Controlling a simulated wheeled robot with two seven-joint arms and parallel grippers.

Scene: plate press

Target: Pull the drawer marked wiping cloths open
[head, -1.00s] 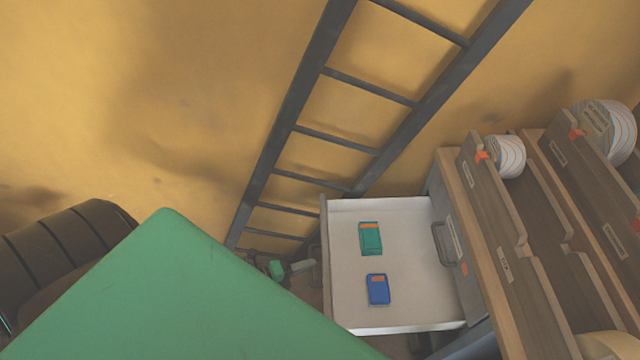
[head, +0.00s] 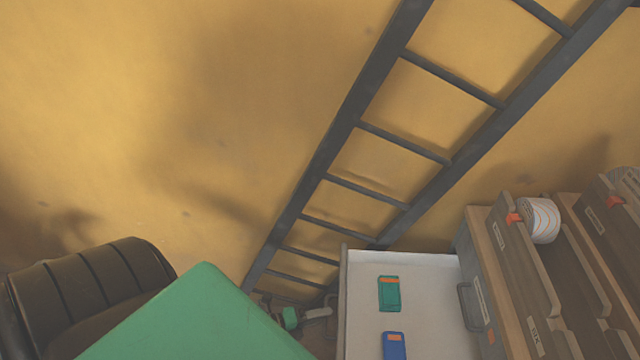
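A drawer (head: 430,287) with a pale inside stands pulled out to the left from a wooden cabinet. I cannot read which drawer is marked wiping cloths. My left gripper (head: 322,312) is low in the view, just left of the open drawer's outer front. Its fingers are small and partly hidden, so its grip cannot be told. My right gripper is not in view.
The cabinet top (head: 500,270) carries wooden racks (head: 525,255) and a white roll (head: 541,220) at the right. A dark ladder (head: 340,150) leans on the yellow wall (head: 200,110) behind the drawer. The drawer's near end is cut off by the frame.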

